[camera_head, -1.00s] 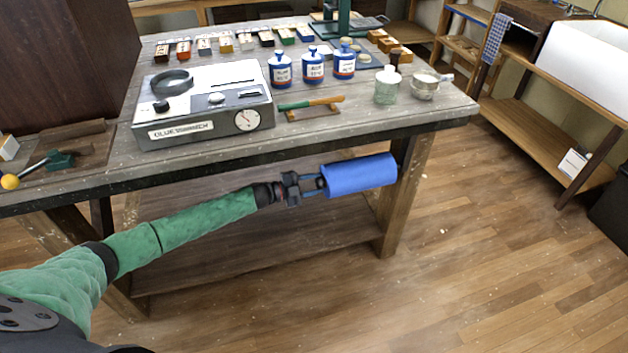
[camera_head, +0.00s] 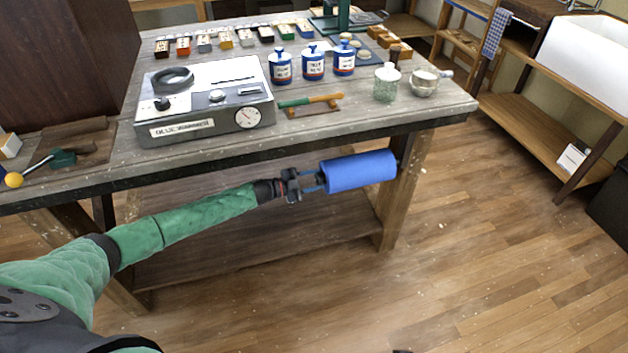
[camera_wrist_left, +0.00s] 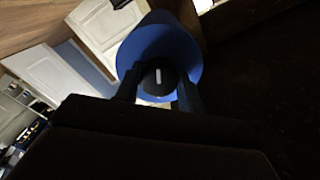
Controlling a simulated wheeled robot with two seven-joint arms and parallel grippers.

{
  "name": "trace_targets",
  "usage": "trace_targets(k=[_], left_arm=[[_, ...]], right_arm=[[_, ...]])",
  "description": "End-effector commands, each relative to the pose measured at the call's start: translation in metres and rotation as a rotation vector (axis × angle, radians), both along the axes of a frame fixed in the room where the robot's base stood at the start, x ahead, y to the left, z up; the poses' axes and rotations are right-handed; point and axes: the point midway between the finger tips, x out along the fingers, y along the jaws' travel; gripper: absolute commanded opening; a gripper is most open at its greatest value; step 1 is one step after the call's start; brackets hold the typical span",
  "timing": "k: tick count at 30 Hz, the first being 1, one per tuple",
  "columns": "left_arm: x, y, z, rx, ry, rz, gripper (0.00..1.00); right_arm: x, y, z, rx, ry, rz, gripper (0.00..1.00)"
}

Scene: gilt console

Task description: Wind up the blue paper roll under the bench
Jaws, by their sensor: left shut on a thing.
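The blue paper roll (camera_head: 360,171) is mounted under the front edge of the bench (camera_head: 300,141), near its right leg. It lies roughly level and appears as a blue disc end-on in the left wrist view (camera_wrist_left: 188,57). My left gripper (camera_head: 318,181) reaches in from the left along the roll's axis. Its fingers, seen in the left wrist view (camera_wrist_left: 158,92), are shut on a dark round knob (camera_wrist_left: 154,80) at the roll's left end. The knob has a pale mark across its face. My right gripper is not in view.
A lower shelf (camera_head: 260,240) lies below the roll.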

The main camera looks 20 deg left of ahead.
Motion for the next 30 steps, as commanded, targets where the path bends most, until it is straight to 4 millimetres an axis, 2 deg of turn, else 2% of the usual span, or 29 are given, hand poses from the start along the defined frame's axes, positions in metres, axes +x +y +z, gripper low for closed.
trace_targets(k=[1,3,4,14,30], left_arm=[[0.000,0.001,-0.001,0.002,0.001,0.002,0.44],[0.000,0.001,-0.001,0.002,0.000,0.002,0.58],[0.000,0.001,-0.001,0.002,0.000,0.001,0.60],[-0.002,0.003,-0.001,0.002,0.000,0.001,0.60],[-0.040,0.061,-0.002,0.002,0.000,0.002,0.60]], right_arm=[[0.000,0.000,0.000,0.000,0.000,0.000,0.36],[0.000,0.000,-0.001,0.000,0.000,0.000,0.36],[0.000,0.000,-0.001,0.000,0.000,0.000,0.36],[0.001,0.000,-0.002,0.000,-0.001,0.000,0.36],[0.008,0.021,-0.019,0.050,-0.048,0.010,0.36]])
